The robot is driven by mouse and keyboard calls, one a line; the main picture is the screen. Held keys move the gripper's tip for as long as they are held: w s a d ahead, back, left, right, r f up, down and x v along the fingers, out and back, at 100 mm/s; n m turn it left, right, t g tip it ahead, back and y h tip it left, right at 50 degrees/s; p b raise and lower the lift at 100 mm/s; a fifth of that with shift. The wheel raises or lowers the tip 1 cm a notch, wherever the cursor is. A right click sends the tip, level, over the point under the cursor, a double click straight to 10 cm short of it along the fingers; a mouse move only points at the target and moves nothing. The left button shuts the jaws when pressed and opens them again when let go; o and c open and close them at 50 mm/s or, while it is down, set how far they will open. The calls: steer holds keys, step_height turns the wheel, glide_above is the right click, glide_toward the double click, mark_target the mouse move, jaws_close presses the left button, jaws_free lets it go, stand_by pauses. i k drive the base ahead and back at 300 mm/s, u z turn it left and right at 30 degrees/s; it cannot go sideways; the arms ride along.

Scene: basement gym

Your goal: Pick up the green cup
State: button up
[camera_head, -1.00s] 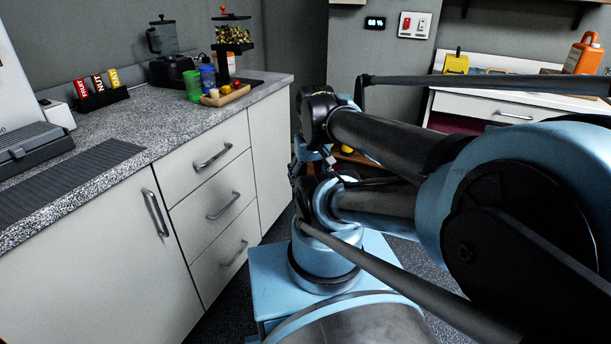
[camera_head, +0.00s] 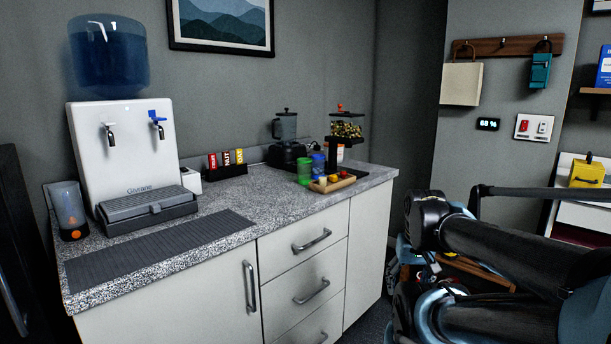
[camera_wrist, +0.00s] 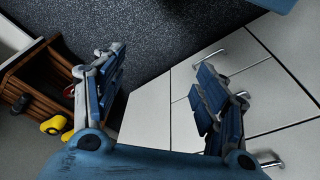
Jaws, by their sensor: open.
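The green cup (camera_head: 304,171) stands on the speckled grey counter in the head view, towards its far right end. It is beside a blue cup (camera_head: 318,164) and just left of a wooden tray (camera_head: 344,183). My gripper (camera_wrist: 165,100) shows in the wrist view with its two blue-padded fingers wide apart and nothing between them. It faces the floor and the cabinet fronts, away from the cup. The cup is not in the wrist view. In the head view my arm is folded at the lower right, apart from the counter, and the gripper's fingers cannot be made out.
A black blender (camera_head: 286,150) stands behind the cup, and a dispenser (camera_head: 346,130) behind the tray. A bar box (camera_head: 226,170) and water dispenser (camera_head: 122,150) are farther left. The counter (camera_head: 270,205) is clear in front. A wooden crate (camera_wrist: 40,75) with yellow items sits on the floor.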

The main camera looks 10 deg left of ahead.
mark_target(304, 164)
steer(key=k, duration=0.5)
steer(key=u, duration=0.85)
steer(key=i, duration=0.75)
steer(key=z, duration=0.85)
